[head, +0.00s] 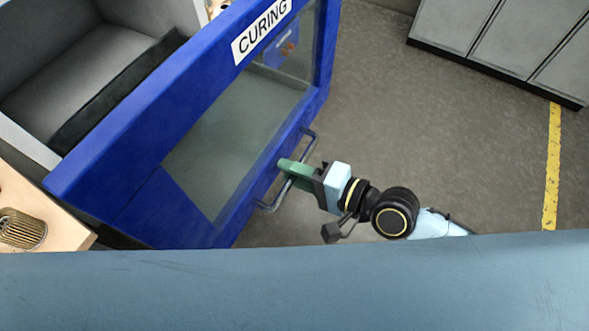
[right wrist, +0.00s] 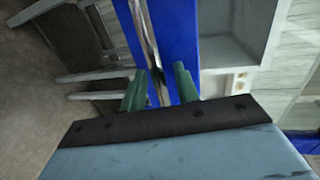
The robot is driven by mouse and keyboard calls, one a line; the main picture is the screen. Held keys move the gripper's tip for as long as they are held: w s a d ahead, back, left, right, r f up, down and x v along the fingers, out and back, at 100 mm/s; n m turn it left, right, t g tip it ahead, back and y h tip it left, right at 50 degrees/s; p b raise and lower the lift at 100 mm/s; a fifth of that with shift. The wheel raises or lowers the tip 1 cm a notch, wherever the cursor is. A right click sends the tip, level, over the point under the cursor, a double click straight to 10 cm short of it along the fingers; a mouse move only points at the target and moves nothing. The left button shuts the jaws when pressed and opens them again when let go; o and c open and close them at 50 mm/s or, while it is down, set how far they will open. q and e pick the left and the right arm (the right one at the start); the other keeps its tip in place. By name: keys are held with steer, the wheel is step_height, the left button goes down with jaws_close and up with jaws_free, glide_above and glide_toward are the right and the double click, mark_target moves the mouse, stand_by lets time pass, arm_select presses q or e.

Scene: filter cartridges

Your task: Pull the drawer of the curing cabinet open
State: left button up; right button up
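The blue curing cabinet (head: 115,160), with a white CURING label (head: 262,30), stands in the left half of the head view. A grey bar handle (head: 268,206) is on its lower right face; the bar also shows in the right wrist view (right wrist: 146,40). My right gripper (head: 285,168) is at the handle's middle. In the right wrist view its green fingers (right wrist: 158,88) stand apart, one on each side of the bar, with gaps showing. I cannot tell how far the drawer stands out. My left gripper is out of view.
A wooden surface (head: 50,242) with a pleated filter cartridge (head: 22,228) is at the lower left. Grey cabinets (head: 490,35) stand at the upper right. The floor (head: 430,125) right of the handle is clear, with a yellow line (head: 552,165) farther right.

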stand_by(0.3)
steer(key=b+v, duration=0.2)
steer(key=v, duration=1.1)
steer(key=shift+b, duration=0.35)
steer(key=shift+s+d, duration=0.15)
